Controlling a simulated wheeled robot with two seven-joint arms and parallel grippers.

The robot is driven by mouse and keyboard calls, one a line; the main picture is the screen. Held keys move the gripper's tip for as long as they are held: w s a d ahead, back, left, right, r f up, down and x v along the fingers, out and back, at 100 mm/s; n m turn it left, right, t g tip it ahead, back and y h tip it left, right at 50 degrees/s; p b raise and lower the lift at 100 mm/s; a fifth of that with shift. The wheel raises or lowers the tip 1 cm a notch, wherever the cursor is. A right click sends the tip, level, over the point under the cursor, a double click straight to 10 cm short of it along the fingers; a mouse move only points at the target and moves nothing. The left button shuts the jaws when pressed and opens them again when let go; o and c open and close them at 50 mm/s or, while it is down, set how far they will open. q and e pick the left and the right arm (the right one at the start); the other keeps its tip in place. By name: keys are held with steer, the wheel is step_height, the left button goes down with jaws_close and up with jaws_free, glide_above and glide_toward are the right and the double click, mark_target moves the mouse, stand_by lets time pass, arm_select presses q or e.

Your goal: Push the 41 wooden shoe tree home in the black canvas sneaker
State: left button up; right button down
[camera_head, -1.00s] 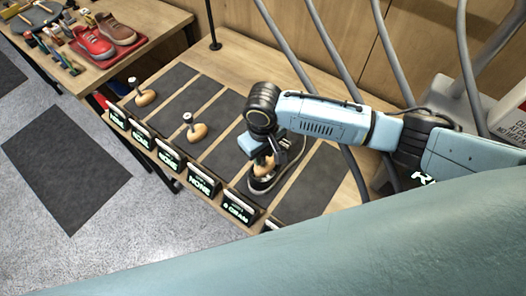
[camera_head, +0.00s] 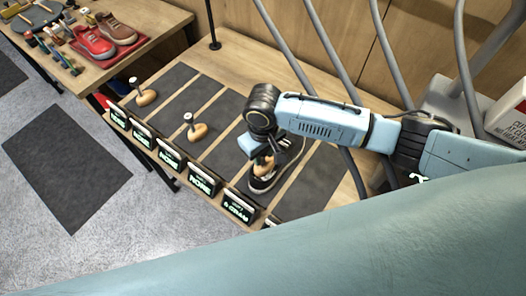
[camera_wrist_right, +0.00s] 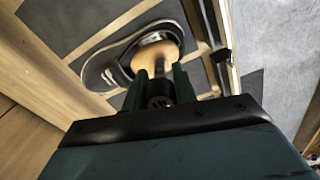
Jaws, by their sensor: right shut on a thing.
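The black canvas sneaker (camera_head: 289,158) with a white sole edge lies on a dark mat in the head view. It also shows in the wrist view (camera_wrist_right: 106,66). A pale wooden shoe tree (camera_head: 264,163) stands at the sneaker's opening; in the wrist view its rounded block (camera_wrist_right: 157,54) overlaps the opening. How deep it sits is hard to tell. My right gripper (camera_wrist_right: 162,78) is shut on the tree's dark stem, just above the wood. In the head view the right gripper (camera_head: 257,147) partly hides the tree. My left gripper is out of view.
Two other shoe trees stand on mats to the left, one near (camera_head: 198,131) and one farther (camera_head: 145,97). Several small black signs (camera_head: 206,187) line the bench's front edge. Red shoes (camera_head: 92,42) stand on the far table. The mat right of the sneaker (camera_head: 318,182) is bare.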

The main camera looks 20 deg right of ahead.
mark_target(263, 163)
steer(key=shift+f, duration=0.4)
steer(key=shift+f+b, duration=1.1)
steer(key=shift+f, duration=1.5)
steer(key=c, duration=1)
jaws_free()
steer(key=shift+c, duration=0.2)
step_height(263, 163, up, 12)
steer(key=shift+r, duration=0.7)
